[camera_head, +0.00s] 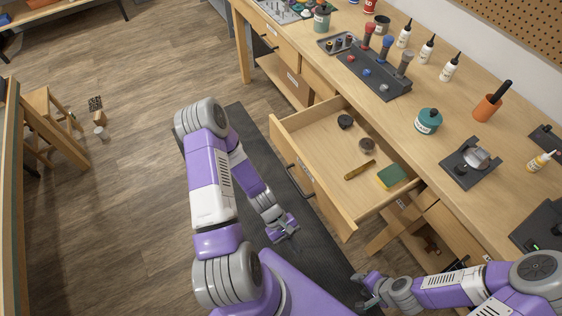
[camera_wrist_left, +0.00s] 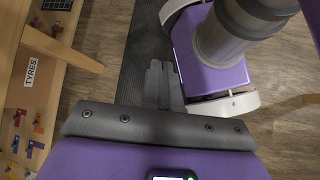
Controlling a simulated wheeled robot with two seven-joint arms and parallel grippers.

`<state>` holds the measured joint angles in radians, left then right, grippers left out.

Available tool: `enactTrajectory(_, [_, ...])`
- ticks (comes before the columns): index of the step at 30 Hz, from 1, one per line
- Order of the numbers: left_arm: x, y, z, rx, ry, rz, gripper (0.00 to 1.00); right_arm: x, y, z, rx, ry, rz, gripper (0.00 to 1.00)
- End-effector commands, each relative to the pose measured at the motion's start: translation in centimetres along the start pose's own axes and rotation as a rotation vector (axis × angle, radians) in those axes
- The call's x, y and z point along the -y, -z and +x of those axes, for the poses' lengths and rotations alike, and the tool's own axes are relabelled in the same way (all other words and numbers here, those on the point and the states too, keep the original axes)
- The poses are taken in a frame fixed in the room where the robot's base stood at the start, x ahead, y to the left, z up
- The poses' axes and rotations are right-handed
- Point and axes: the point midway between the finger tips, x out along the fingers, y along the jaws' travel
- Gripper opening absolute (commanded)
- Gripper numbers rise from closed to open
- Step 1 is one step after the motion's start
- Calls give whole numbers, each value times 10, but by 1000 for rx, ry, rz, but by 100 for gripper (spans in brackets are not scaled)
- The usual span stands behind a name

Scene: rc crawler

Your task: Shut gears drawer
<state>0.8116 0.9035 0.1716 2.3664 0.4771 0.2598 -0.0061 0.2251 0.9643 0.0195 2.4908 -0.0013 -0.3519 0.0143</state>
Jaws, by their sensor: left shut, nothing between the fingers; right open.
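A wooden drawer (camera_head: 330,135) stands pulled out from the workbench in the head view. Its front carries a dark handle (camera_head: 297,181) and a small label that I cannot read, so I cannot confirm it is the gears drawer. My left gripper (camera_head: 284,230) is shut and empty, in front of the drawer front and apart from it. In the left wrist view its closed fingers (camera_wrist_left: 163,84) point toward the dark mat and my base. My right gripper (camera_head: 367,286) is open, low near the bench's lower right part, apart from the drawer.
Inside the drawer lie two dark round items (camera_head: 345,122), a brass-coloured tool (camera_head: 360,170) and a green-yellow sponge (camera_head: 391,176). Bottles, a tool rack (camera_head: 375,75) and jars stand on the bench top. A "TYRES" label (camera_wrist_left: 33,70) shows in the left wrist view.

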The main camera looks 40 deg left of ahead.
Motion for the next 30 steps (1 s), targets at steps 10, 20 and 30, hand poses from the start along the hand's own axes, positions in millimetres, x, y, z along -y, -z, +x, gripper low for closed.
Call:
enactTrajectory(10, [-27,53,-115,379,-728,-623,0,-8,1,22,0,0,0,47])
enactTrajectory(20, [6,104,-237,490,-1302,-755,0,-11,1,30,0,0,0,47])
enactTrajectory(30, [-21,112,-243,501,-1358,-753,0,-14,2,39,0,0,0,47])
